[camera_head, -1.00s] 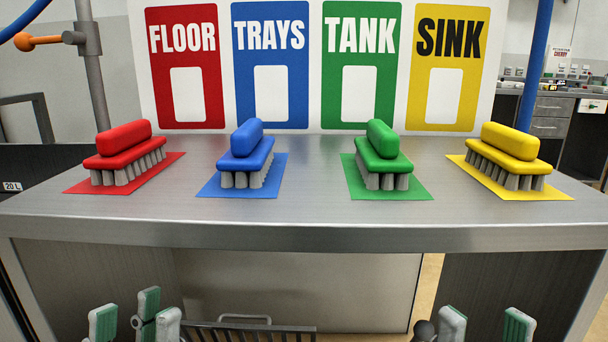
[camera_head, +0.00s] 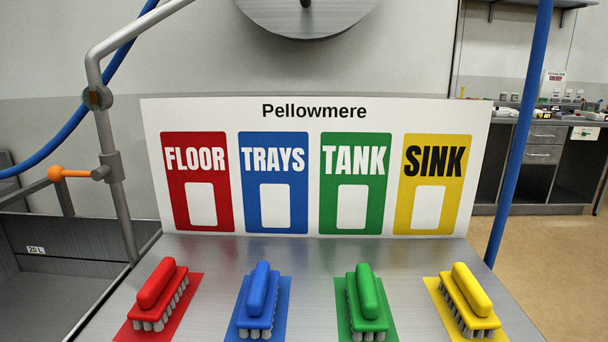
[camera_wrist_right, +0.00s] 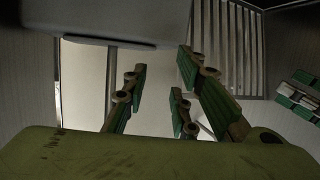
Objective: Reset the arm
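My right gripper (camera_wrist_right: 160,95) shows in the right wrist view with its green-padded fingers spread apart and nothing between them. Neither gripper is in the head view now. Part of what may be my left gripper (camera_wrist_right: 298,95) shows at the right edge of the right wrist view, too small and dark to judge its opening. In the head view a red brush (camera_head: 160,290), a blue brush (camera_head: 258,298), a green brush (camera_head: 366,302) and a yellow brush (camera_head: 466,298) each stand on a mat of their own colour.
The brushes are on a steel table (camera_head: 315,262). A sign board (camera_head: 314,172) with FLOOR, TRAYS, TANK and SINK panels stands behind them. A grey pipe (camera_head: 115,200) and a steel basin (camera_head: 60,285) are at left. A blue pole (camera_head: 515,150) is at right.

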